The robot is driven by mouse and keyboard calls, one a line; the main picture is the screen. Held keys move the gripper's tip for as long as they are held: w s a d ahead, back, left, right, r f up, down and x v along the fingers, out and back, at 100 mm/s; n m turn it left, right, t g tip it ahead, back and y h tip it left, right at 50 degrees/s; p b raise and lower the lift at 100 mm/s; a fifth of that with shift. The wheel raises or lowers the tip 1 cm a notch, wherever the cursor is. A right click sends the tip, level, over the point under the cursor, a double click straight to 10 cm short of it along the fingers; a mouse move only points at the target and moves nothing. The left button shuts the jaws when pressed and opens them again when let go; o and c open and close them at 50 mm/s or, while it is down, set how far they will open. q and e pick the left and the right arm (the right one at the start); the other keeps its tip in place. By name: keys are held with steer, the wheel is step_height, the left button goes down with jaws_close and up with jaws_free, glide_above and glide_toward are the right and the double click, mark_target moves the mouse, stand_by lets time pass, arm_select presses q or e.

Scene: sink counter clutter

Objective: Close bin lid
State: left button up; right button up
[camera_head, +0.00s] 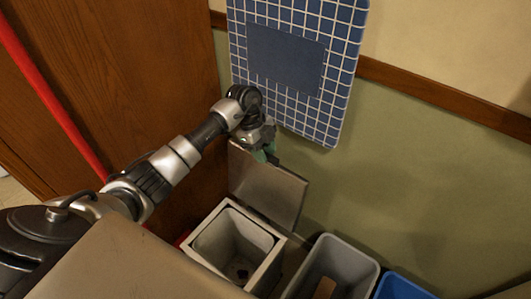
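A pale square bin (273,265) stands low in the middle of the picture with its top open. A small dark patch shows on its floor. Its grey flat lid (267,190) is raised, standing steeply at the bin's back side. My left gripper (266,155) is at the top edge of the lid, pointing down, with greenish fingers. It overlaps the lid's upper edge; I cannot tell whether it touches it. The fingers are too small and partly hidden to show if they are open. My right gripper is not in view.
A grey open bin (345,262) with something brown inside and a blue bin (400,289) stand to the right. A blue gridded panel (335,90) hangs on the green wall (420,190) behind. A wooden panel (130,80) with a red strip (55,100) is at left.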

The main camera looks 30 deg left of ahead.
arm_select(q)
steer(key=shift+d+f, duration=0.1)
steer(key=shift+f, duration=0.25)
jaws_close()
